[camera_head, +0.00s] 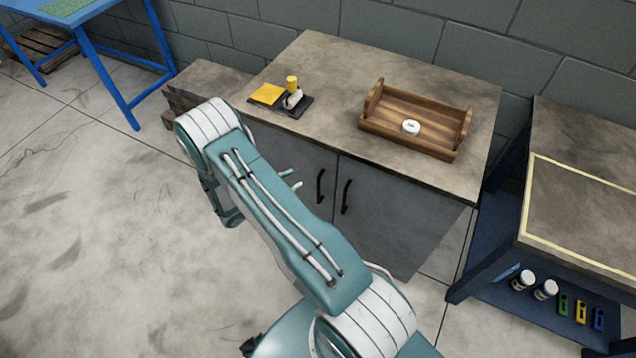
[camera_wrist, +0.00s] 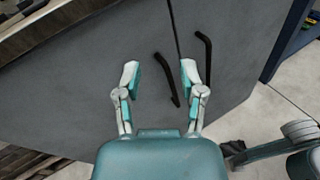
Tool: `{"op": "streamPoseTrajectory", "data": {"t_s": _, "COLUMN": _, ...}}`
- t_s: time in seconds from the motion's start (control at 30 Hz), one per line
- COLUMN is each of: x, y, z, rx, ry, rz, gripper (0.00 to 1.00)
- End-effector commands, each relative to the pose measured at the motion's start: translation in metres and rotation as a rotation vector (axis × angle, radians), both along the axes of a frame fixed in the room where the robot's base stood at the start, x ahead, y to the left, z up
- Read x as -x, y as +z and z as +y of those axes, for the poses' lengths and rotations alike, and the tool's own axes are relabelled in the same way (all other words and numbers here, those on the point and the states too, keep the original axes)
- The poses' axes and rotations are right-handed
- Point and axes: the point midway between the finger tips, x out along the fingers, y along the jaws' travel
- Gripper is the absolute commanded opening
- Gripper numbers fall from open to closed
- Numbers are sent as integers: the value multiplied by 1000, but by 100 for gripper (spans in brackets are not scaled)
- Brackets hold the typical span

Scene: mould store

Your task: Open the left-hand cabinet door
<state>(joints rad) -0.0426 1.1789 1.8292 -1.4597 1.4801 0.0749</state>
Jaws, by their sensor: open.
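The grey cabinet has a left-hand door (camera_head: 305,168) that is shut, and my arm hides part of it in the head view. Its black bar handle (camera_head: 320,186) is upright near the middle seam. My gripper (camera_head: 293,180) is open and empty, in front of the left door and left of the handle in the head view. In the wrist view the left handle (camera_wrist: 167,80) appears between the spread fingers of my gripper (camera_wrist: 160,76), nearer the right one. A gap shows between fingertips and handle in the head view. The right door's handle (camera_wrist: 204,58) is just right of the right finger.
The cabinet top (camera_head: 330,75) holds a wooden tray (camera_head: 400,139) with a white round item (camera_head: 411,128), and a dark tray (camera_head: 298,108) with yellow items. A blue-framed bench (camera_head: 500,247) stands close on the right. A wooden crate (camera_head: 205,82) is at left. Open floor lies left.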

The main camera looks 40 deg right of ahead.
Motion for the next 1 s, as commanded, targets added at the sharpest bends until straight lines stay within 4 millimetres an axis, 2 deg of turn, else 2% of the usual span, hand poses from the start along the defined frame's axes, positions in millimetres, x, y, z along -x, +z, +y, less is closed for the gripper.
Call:
{"op": "streamPoseTrajectory", "data": {"t_s": 0.03, "x": 3, "y": -22, "z": -1, "rx": 23, "ry": 40, "rz": 44, "gripper": 51}}
{"op": "streamPoseTrajectory", "data": {"t_s": 0.1, "x": 5, "y": -48, "z": -1, "rx": 53, "ry": 98, "rz": 91, "gripper": 51}}
{"op": "streamPoseTrajectory", "data": {"t_s": 0.2, "x": 10, "y": -78, "z": 0, "rx": 86, "ry": 171, "rz": 145, "gripper": 51}}
{"op": "streamPoseTrajectory", "data": {"t_s": 0.33, "x": 16, "y": -104, "z": 2, "rx": 111, "ry": 237, "rz": 188, "gripper": 51}}
{"op": "streamPoseTrajectory", "data": {"t_s": 0.47, "x": 17, "y": -113, "z": 1, "rx": 120, "ry": 261, "rz": 202, "gripper": 51}}
{"op": "streamPoseTrajectory", "data": {"t_s": 0.57, "x": 16, "y": -114, "z": -7, "rx": 120, "ry": 261, "rz": 202, "gripper": 51}}
{"op": "streamPoseTrajectory", "data": {"t_s": 1.0, "x": 2, "y": -113, "z": -82, "rx": 119, "ry": 257, "rz": 202, "gripper": 51}}
